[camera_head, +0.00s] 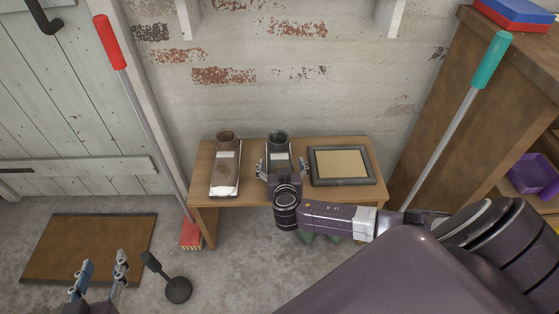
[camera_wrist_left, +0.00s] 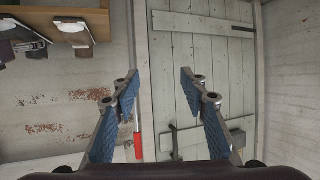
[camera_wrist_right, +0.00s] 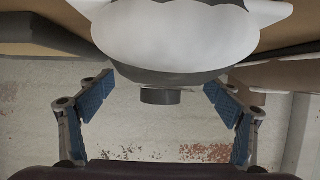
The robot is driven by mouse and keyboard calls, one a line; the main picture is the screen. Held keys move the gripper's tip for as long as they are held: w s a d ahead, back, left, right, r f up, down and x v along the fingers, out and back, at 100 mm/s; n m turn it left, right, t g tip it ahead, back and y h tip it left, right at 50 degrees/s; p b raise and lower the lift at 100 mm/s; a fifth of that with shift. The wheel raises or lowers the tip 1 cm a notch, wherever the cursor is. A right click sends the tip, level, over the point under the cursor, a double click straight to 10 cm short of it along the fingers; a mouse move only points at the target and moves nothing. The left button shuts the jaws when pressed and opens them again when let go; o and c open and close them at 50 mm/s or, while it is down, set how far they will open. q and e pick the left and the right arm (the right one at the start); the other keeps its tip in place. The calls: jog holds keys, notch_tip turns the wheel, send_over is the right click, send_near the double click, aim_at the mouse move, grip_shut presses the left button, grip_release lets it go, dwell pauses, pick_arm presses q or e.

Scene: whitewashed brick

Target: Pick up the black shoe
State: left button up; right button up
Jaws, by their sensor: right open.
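The black shoe (camera_head: 279,146) is on the wooden bench, in the middle, its dark round opening towards the wall. In the right wrist view the shoe (camera_wrist_right: 160,97) shows as a dark part behind a big white front. My right gripper (camera_head: 282,169) is open, its fingers on either side of the shoe; it also shows in the right wrist view (camera_wrist_right: 150,98). I cannot tell whether they touch it. My left gripper (camera_head: 102,265) is open and empty, low at the left, away from the bench; the left wrist view shows its spread fingers (camera_wrist_left: 159,88).
A brown shoe (camera_head: 226,168) stands left of the black one on the bench (camera_head: 205,190). A dark-framed tray (camera_head: 342,149) is at the right. A red-handled broom (camera_head: 145,115) and teal-handled pole (camera_head: 455,120) lean nearby. A doormat (camera_head: 85,245) and black-based stand (camera_head: 177,290) are on the floor.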

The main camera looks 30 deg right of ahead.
aim_at(280, 160)
jog(key=b+x, duration=0.1)
jog(key=x, duration=0.2)
jog(key=shift+w+f, duration=0.15)
jog(key=shift+w, duration=0.3)
jog(key=c, duration=1.4)
pick_arm(q)
notch_tip(280, 160, up, 7)
jog(key=w+d+t+h, duration=0.1)
jog(key=w+t, duration=0.1)
jog(key=t, duration=0.1)
jog(key=shift+w+d+f+t, duration=0.15)
jog(key=shift+w+d+t, duration=0.1)
jog(key=shift+d+t, duration=0.05)
pick_arm(e)
jog(key=shift+c, duration=0.7)
pick_arm(q)
jog(key=shift+f, duration=0.1)
